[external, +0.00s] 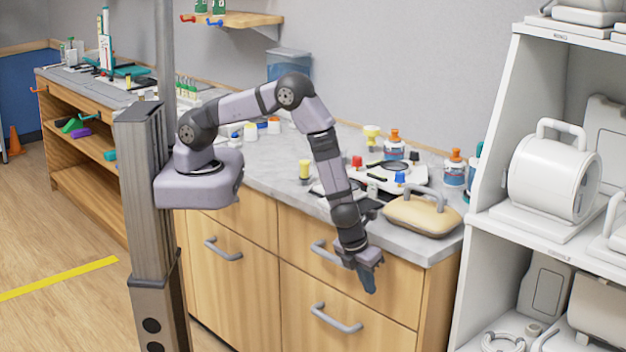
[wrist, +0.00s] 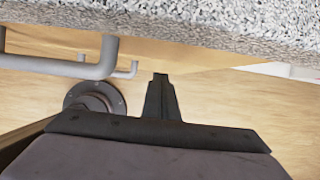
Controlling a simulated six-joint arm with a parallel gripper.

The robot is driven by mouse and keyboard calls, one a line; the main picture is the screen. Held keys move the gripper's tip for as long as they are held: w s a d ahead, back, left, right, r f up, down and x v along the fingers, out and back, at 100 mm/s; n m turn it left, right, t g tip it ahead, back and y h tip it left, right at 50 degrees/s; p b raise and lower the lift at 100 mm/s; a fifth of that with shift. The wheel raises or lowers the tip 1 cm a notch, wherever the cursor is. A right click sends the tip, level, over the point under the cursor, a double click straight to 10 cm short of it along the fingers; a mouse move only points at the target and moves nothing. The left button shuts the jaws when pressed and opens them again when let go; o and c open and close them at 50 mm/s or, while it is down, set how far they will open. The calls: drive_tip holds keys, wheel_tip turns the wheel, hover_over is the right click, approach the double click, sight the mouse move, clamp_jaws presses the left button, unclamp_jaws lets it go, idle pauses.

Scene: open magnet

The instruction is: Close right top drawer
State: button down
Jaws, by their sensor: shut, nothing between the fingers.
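The right top drawer (external: 398,285) is a light wood front under the grey countertop, with a grey bar handle (external: 324,252). It looks flush or nearly flush with the cabinet; a small gap cannot be ruled out. My gripper (external: 369,284) points down in front of this drawer, right of its handle, and hides part of the front. Its fingers (wrist: 160,80) are together and empty in the wrist view. A grey handle (wrist: 70,68) shows there at the left, apart from the fingers. Whether the fingertips touch the drawer front cannot be told.
The speckled countertop edge (wrist: 170,28) runs above the fingers. A tan case (external: 420,216) sits near the counter's front edge. A white shelf unit (external: 480,270) stands close at the right.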

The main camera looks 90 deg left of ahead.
drive_tip(key=v, duration=1)
drive_tip(key=shift+s+d, duration=0.25)
drive_tip(key=shift+s, duration=0.05)
drive_tip(key=s+a+r+n+g, duration=0.1)
drive_tip(key=s+a+n+g, duration=0.2)
drive_tip(key=s+n, duration=0.7)
drive_tip(key=s+a+r+n+g, duration=0.2)
drive_tip(key=s+a+n+g, duration=0.1)
drive_tip(key=s+n, duration=0.7)
drive_tip(key=a+r+n+t+h, duration=0.1)
drive_tip(key=a+r+n, duration=0.1)
drive_tip(key=r, duration=0.3)
drive_tip(key=w+a+r+n+t+h, duration=0.1)
drive_tip(key=a+r+n+h, duration=0.1)
drive_tip(key=r+n, duration=0.3)
drive_tip(key=shift+w+a+t, duration=0.15)
drive_tip(key=shift+a+t, duration=0.25)
drive_tip(key=shift+a, duration=0.35)
